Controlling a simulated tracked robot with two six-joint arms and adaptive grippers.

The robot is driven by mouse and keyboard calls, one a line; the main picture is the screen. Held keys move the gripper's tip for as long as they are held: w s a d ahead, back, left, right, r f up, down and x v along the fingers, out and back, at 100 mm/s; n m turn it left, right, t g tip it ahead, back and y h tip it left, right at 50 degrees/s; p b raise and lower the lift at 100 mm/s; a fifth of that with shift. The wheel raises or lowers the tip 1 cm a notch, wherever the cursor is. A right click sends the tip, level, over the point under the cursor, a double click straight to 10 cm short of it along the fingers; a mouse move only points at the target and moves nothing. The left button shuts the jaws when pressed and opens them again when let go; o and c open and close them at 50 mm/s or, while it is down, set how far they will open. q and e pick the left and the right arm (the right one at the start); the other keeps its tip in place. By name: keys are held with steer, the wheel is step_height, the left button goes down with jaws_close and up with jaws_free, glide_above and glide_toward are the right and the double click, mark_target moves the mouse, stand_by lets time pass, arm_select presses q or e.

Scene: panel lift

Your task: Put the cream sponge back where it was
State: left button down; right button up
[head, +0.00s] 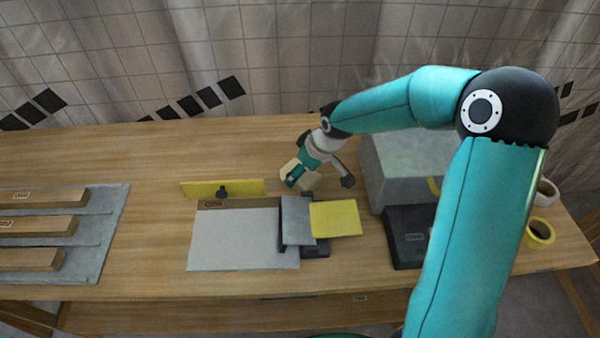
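The cream sponge (309,182) is on the wooden table behind the grey and yellow plates, partly hidden by my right gripper. My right gripper (322,178) reaches down over it from the right. Its fingers look spread: the left one crosses in front of the sponge, and the dark-tipped right one stands apart from the sponge's right side. I cannot tell whether the left finger touches the sponge. My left gripper is not in view.
A light grey panel (235,240) lies at the middle, with a yellow strip (235,188) behind it. A grey plate (296,222) and yellow plate (337,218) sit beside it. A large grey block (405,165) stands right. A grey tray (105,225) with wooden bars lies left. Yellow tape (540,232) is far right.

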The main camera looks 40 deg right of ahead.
steer(key=v, duration=0.9)
steer(key=shift+s+r, duration=0.2)
steer(key=shift+r, duration=0.05)
